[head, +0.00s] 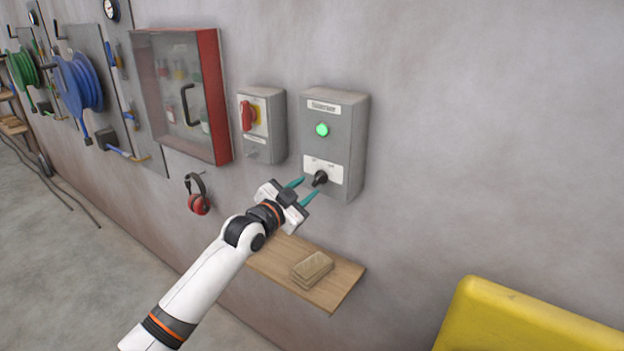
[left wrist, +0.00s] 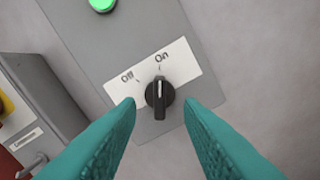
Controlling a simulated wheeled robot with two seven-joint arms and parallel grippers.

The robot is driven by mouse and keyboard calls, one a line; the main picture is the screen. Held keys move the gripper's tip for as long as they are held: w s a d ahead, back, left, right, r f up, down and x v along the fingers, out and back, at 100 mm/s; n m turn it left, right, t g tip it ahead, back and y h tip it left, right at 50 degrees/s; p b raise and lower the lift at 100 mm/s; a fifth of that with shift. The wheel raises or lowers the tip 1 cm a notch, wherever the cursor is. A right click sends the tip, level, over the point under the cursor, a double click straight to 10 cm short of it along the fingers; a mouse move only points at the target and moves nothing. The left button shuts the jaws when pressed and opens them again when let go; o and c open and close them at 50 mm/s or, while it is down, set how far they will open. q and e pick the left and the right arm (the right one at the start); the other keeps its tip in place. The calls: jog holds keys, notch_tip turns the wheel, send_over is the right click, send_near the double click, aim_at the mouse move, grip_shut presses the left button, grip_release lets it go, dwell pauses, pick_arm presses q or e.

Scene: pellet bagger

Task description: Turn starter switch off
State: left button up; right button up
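The grey starter box (head: 335,145) is fixed to the wall, with a lit green lamp (head: 322,130) above a black rotary switch (head: 320,177). In the left wrist view the switch knob (left wrist: 160,95) stands upright and its pointer is toward "On"; "Off" is printed to the left. The green lamp also shows there (left wrist: 102,4). My left gripper (head: 308,190) is open, its two teal fingers at either side of the knob and apart from it, with nothing between them in the wrist view but the knob ahead. My right gripper is not in view.
A grey box with a red and yellow handle (head: 248,115) is left of the starter box. A glass-fronted red cabinet (head: 185,95) and red ear defenders (head: 198,195) are further left. A wooden shelf (head: 335,290) is below. A yellow object (head: 520,320) is at lower right.

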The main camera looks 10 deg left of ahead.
aim_at(316, 180)
pick_arm(q)
jog(key=shift+x, duration=1.75)
jog(key=shift+c, duration=0.2)
grip_shut()
